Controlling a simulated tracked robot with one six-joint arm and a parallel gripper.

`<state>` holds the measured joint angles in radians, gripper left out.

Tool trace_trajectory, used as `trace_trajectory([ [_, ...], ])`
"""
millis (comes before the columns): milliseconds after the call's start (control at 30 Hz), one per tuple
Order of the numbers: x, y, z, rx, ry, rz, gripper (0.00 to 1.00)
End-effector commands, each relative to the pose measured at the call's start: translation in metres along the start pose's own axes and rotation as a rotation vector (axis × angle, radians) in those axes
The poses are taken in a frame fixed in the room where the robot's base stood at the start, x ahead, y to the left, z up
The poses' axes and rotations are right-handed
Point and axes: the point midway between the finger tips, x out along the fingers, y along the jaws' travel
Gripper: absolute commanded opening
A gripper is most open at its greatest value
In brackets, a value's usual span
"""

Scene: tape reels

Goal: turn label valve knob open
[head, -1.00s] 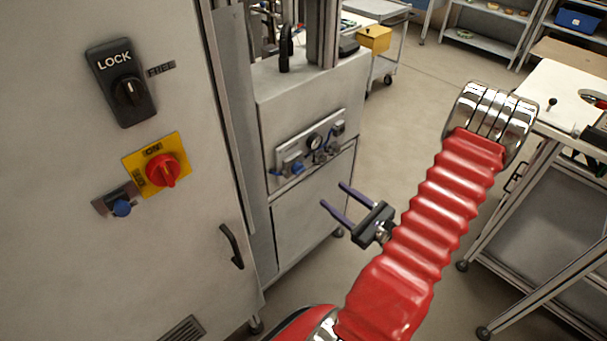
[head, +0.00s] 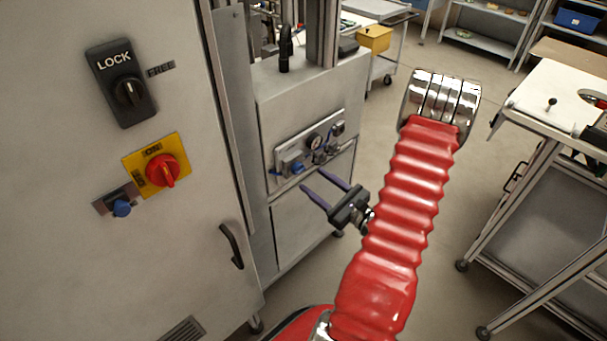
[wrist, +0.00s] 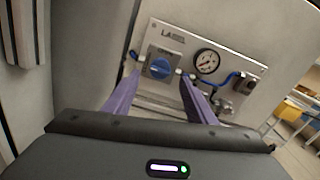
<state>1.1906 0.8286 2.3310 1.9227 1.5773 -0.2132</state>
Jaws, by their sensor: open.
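The label valve knob (wrist: 160,69) is a round blue knob on a grey block, under the word "LABEL" on a light metal panel in the wrist view. My gripper (head: 318,186) is open and empty, with two purple fingers pointing towards the panel. In the wrist view the fingers lie to the left and right below the knob, apart from it as far as I can tell.
A pressure gauge (wrist: 206,62) and blue tubing sit right of the knob. A grey cabinet at the left carries a black LOCK switch (head: 122,84), a red rotary switch (head: 163,170) and a black handle (head: 231,246). A table (head: 555,95) stands at the right; floor lies between.

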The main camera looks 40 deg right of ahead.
Motion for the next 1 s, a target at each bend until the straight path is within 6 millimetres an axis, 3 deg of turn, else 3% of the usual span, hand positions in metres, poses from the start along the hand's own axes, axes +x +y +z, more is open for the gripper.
trace_trajectory([
  [300, 0.039, 0.001, 0.0, -0.001, 0.0, 0.003, 0.51],
  [500, 0.054, 0.001, 0.0, -0.001, 0.0, 0.002, 0.51],
  [867, 0.057, 0.001, 0.0, 0.0, 0.0, 0.0, 0.5],
  [1000, 0.057, 0.001, 0.0, 0.0, 0.0, 0.001, 0.4],
])
